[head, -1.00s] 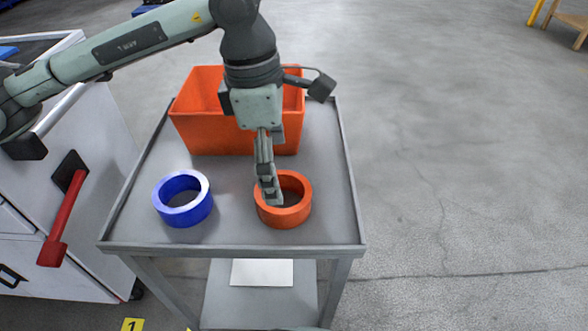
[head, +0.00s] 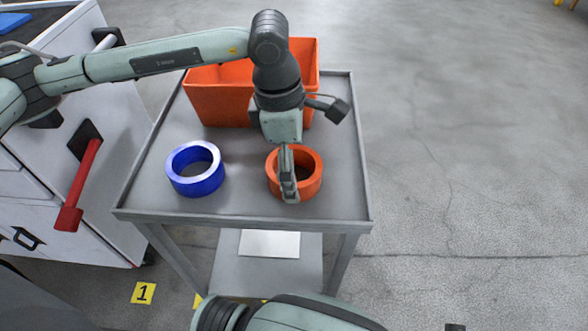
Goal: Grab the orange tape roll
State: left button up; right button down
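The orange tape roll (head: 313,181) lies flat on the top of the grey cart (head: 235,208), right of its middle. My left gripper (head: 290,192) points down at the roll from above. Its fingers are seen edge-on and overlap the roll's left side and hole. I cannot tell whether they touch the roll, how far they reach into it, or whether they are apart. They hide part of the roll's ring. My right gripper is not in view; part of my own arm shows at the bottom.
A blue tape roll (head: 196,181) lies to the left on the cart. An orange bin (head: 222,101) stands at the back, behind my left gripper. A white cabinet (head: 120,140) with a red handle (head: 80,187) is on the left. The floor to the right is clear.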

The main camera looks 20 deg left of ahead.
pick_arm(q)
jog(key=c, duration=1.2)
jog(key=shift+r, duration=0.1)
